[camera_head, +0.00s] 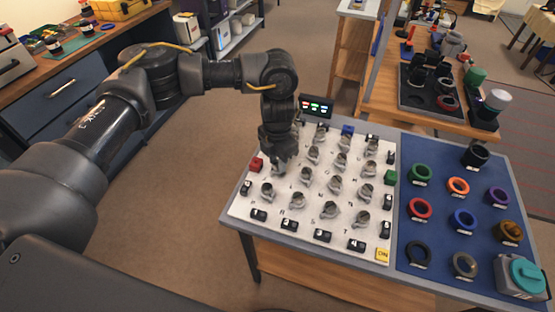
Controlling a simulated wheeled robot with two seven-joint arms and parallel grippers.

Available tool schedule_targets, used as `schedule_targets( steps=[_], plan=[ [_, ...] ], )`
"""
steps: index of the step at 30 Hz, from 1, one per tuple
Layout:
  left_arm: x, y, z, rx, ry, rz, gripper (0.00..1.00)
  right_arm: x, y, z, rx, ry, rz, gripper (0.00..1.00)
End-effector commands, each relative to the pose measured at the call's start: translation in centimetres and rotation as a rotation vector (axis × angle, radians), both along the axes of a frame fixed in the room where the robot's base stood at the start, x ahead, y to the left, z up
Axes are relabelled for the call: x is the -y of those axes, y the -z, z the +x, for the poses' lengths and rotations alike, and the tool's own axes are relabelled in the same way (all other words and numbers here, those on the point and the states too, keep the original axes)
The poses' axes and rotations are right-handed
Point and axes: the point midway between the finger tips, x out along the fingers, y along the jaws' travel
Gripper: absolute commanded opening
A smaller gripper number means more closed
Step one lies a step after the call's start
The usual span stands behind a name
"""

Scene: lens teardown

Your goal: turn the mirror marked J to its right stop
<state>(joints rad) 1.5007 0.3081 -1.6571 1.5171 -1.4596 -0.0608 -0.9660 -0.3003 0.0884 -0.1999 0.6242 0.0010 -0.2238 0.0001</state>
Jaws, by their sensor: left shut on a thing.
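A white board (310,222) on the table carries rows of small grey mirrors on round mounts, such as this mirror (267,190). The letters beside them are too small to read surely, so I cannot tell which mirror is J. My left gripper (279,168) points down over the left part of the board and is shut on a mirror there. The gripper and wrist mostly hide that mirror, so its angle cannot be seen. My right gripper is not in view.
Black numbered blocks line the board's edges, with a red block (257,164), a green block (390,177), a blue block (347,130) and a yellow tile (382,254). A small display (316,106) stands behind. A blue mat (440,188) with coloured rings lies at right.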

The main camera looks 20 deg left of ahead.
Motion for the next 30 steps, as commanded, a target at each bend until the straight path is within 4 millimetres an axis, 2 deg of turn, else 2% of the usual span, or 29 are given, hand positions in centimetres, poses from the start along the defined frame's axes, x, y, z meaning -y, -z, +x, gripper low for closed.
schedule_targets(
  steps=[2,3,7,17,20,30],
  plan=[
    [0.0,-0.1,0.0,0.001,0.001,0.0,0.04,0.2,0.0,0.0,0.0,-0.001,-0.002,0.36],
    [0.0,-0.1,0.0,0.001,0.001,0.0,0.32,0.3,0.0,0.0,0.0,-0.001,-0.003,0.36],
    [0.0,-0.1,0.0,0.001,0.0,0.0,0.49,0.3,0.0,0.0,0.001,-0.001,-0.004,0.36],
    [0.0,-0.4,0.1,0.001,0.0,0.0,0.49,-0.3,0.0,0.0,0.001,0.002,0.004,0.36],
    [0.0,-1.5,0.1,0.004,0.002,-0.001,0.49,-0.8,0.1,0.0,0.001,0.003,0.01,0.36],
    [0.0,-8.0,0.1,0.006,0.001,0.001,0.49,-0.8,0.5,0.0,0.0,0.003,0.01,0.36]
  ],
)
